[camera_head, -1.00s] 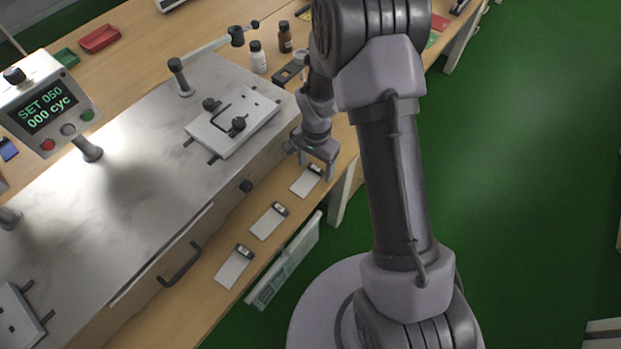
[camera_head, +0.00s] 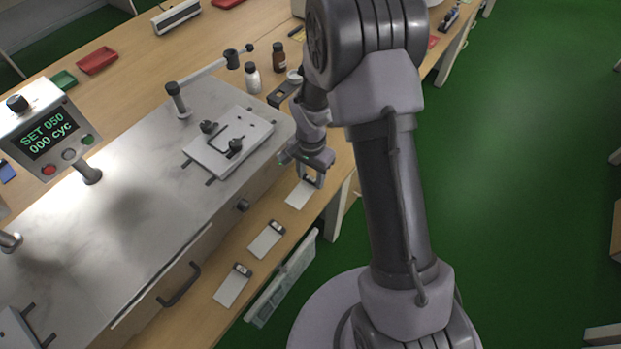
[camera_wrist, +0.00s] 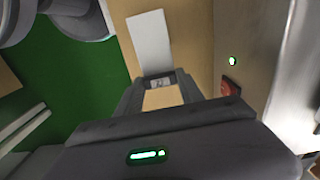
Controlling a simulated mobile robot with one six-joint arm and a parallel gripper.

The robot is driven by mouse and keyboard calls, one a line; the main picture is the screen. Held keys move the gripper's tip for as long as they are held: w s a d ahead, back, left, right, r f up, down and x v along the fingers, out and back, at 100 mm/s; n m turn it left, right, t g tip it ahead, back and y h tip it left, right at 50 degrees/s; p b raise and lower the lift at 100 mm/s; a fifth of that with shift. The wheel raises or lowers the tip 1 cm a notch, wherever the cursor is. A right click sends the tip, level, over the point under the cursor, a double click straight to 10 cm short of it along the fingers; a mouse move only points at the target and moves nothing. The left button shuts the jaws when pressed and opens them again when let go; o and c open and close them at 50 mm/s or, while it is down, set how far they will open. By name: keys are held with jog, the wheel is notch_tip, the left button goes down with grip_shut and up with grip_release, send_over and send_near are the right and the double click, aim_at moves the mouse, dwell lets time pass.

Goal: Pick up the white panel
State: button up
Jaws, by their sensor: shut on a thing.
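Three white panels, each with a dark clip at one end, lie in a row along the front strip of the wooden bench. The farthest white panel (camera_head: 299,195) is at my gripper (camera_head: 312,181); the middle panel (camera_head: 265,242) and the nearest panel (camera_head: 231,289) lie apart from it. In the wrist view the white panel (camera_wrist: 149,42) extends away from my gripper (camera_wrist: 160,79), whose fingers are shut on its dark clip end. The panel appears to lie on or very close to the bench; I cannot tell whether it is lifted.
A metal-topped test machine (camera_head: 130,215) with a fixture plate (camera_head: 228,142) stands left of the panels. A display box (camera_head: 48,140) stands on it. Bottles (camera_head: 252,78) are behind. A pale rack (camera_head: 283,278) hangs beside the bench's front edge, above green floor.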

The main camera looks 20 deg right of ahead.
jog(key=s+d+r+p, duration=0.1)
jog(key=s+d+p, duration=0.1)
jog(key=s+d, duration=0.8)
jog(key=shift+s+d+r+p, duration=0.2)
jog(key=shift+s+p, duration=0.15)
jog(key=shift+s, duration=0.75)
jog(key=shift+f, duration=0.1)
jog(key=shift+f+b, duration=0.9)
jog(key=shift+b, duration=0.1)
